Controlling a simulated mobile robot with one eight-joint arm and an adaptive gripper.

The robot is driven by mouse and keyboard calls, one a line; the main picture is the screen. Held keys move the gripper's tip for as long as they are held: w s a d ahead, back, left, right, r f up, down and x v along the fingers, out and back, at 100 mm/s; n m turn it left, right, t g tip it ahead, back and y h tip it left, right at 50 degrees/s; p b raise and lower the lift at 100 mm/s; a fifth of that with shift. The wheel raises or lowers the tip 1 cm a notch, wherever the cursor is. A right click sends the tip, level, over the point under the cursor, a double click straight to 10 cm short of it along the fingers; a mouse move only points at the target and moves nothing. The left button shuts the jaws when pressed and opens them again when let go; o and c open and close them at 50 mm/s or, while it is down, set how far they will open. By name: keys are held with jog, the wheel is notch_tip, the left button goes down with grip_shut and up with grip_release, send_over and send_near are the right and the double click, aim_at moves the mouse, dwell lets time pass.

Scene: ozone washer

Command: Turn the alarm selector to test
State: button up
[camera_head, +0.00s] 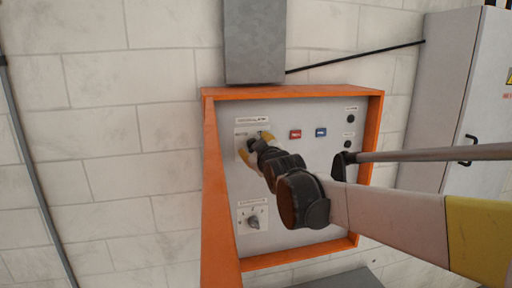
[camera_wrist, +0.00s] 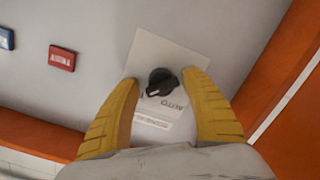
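A black rotary selector knob (camera_wrist: 160,82) sits on a white label plate (camera_wrist: 150,50) in the wrist view. My gripper (camera_wrist: 160,76) has yellow fingers, one on each side of the knob, with gaps visible on both sides. It is open and holds nothing. In the head view my gripper (camera_head: 256,146) is at the upper-left knob of the panel and partly covers it. A second knob (camera_head: 253,222) is below it. I cannot tell from the labels which is the alarm selector.
The grey panel (camera_head: 310,215) has a raised orange frame (camera_head: 214,190), close to my gripper's left side in the head view. A red block (camera_head: 295,134), a blue block (camera_head: 320,132) and small black buttons (camera_head: 350,118) are on the panel. A grey cabinet (camera_head: 440,90) stands at right.

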jog(key=v, duration=1.2)
